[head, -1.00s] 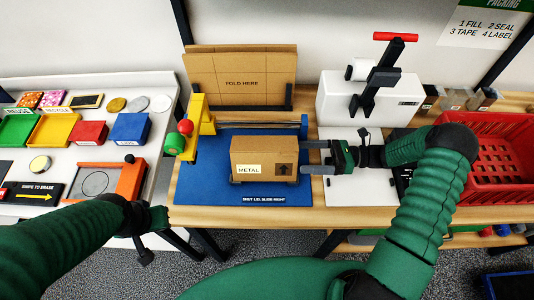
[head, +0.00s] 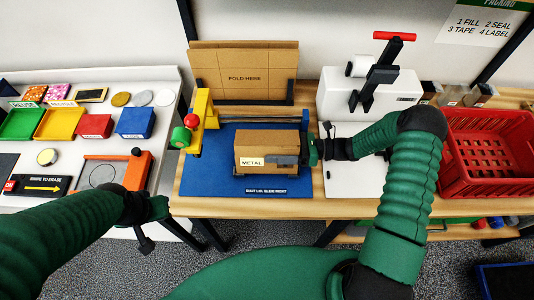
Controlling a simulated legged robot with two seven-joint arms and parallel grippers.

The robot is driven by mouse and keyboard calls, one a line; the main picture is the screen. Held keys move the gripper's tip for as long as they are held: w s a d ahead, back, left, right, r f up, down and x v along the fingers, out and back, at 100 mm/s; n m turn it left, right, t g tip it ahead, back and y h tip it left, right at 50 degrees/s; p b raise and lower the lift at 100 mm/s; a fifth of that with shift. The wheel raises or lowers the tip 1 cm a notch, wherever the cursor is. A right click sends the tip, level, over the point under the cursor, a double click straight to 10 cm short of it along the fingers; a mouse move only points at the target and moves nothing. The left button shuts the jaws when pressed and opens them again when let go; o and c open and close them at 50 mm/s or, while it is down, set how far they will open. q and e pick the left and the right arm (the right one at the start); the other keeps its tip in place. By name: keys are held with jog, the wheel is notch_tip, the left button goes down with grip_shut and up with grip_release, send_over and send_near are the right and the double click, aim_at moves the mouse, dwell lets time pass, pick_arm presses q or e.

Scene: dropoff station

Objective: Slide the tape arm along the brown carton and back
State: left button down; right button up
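The brown carton (head: 262,142), labelled METAL, sits on the blue mat (head: 210,178). The yellow tape arm (head: 203,108) stands at the mat's left end, left of the carton, with a red and a green round part on it. A rail (head: 250,122) runs behind the carton. My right gripper (head: 290,159) is at the carton's right end. One grey finger lies across the carton's front face, covering the arrow mark; the other finger is not clearly visible. My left gripper (head: 146,238) hangs low at the left, near the white table's front edge, away from the carton; its fingers are unclear.
A cardboard sheet (head: 244,70) marked FOLD HERE stands behind the mat. A white press with a red handle (head: 394,36) stands at the back right. A red crate (head: 488,155) is at the far right. The left table (head: 60,225) holds coloured trays and an orange-framed board.

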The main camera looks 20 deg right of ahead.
jog(key=c, duration=1.1)
jog(key=shift+o, duration=0.2)
jog(key=shift+r, duration=0.1)
